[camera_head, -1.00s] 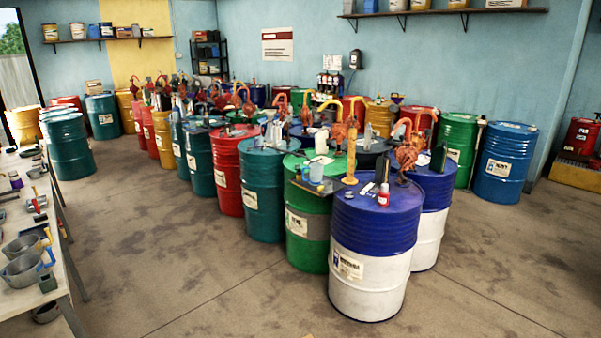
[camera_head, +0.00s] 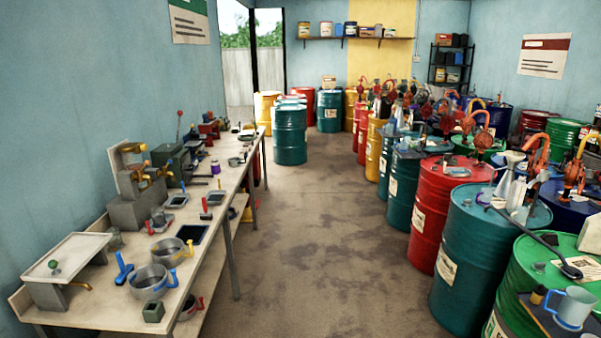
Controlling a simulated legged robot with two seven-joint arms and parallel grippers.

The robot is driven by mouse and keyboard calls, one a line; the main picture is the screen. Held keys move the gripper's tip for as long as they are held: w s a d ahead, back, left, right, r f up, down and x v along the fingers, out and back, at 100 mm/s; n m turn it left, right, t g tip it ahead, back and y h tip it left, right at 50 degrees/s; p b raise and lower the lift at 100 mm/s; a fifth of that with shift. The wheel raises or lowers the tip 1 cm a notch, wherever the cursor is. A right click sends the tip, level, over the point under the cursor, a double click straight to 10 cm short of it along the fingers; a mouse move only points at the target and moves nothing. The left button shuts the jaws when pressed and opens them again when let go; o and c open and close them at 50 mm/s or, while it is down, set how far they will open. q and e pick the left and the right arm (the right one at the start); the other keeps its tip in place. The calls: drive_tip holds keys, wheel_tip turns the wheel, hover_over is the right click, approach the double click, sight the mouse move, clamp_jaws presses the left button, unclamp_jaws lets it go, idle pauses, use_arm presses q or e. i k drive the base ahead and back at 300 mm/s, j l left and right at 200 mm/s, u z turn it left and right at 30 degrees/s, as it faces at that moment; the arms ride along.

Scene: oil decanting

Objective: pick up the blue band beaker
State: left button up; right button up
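A pale, blue-tinted beaker with a handle (camera_head: 573,308) stands upright on a dark tray at the bottom right, on top of the green drum (camera_head: 530,285). I cannot make out a clear blue band on it, so I cannot tell whether it is the blue band beaker. Two metal pots stand on the workbench at the left, the nearer one (camera_head: 150,284) and one just behind it (camera_head: 168,251). Neither my left nor my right gripper is in view.
The workbench (camera_head: 215,222) runs along the left wall with tools and trays on it. Rows of drums, including a teal drum (camera_head: 480,240) and a red drum (camera_head: 440,205), fill the right. A clear floor aisle (camera_head: 320,240) lies between them.

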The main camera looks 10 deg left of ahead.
sight(158, 215)
drive_tip(key=i+l+u, duration=0.15)
drive_tip(key=i+u, duration=0.2)
drive_tip(key=i, duration=2)
drive_tip(key=i+j+u, duration=0.15)
drive_tip(key=i+u, duration=0.3)
drive_tip(key=i+l+u, duration=0.1)
drive_tip(key=i+u, duration=0.35)
drive_tip(key=i, duration=0.15)
drive_tip(key=i+l+u, duration=0.25)
drive_tip(key=i+u, duration=0.25)
drive_tip(key=i+j, duration=0.15)
drive_tip(key=i, duration=0.45)
